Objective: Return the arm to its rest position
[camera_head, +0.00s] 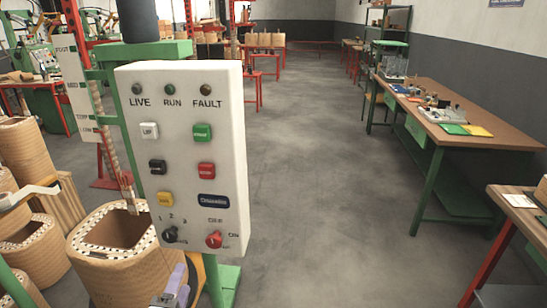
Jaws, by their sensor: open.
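My gripper (170,297) shows only in part at the bottom edge, as a small grey and lavender shape, low in front of a wood-coloured coil (115,272) and below the control panel. It is open, and I see nothing held in it. The rest of my arm is mostly out of the frame. The white control panel (187,105) stands close in front on a green post. It has LIVE, RUN and FAULT lamps, several coloured buttons, a black knob (170,234) and a red knob (214,240).
Several wrapped coils (27,160) crowd the left side. A green-legged workbench (455,92) with tools and coloured sheets stands at the right. Another bench (521,205) is cut off at the right edge. The grey floor (320,200) between is clear.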

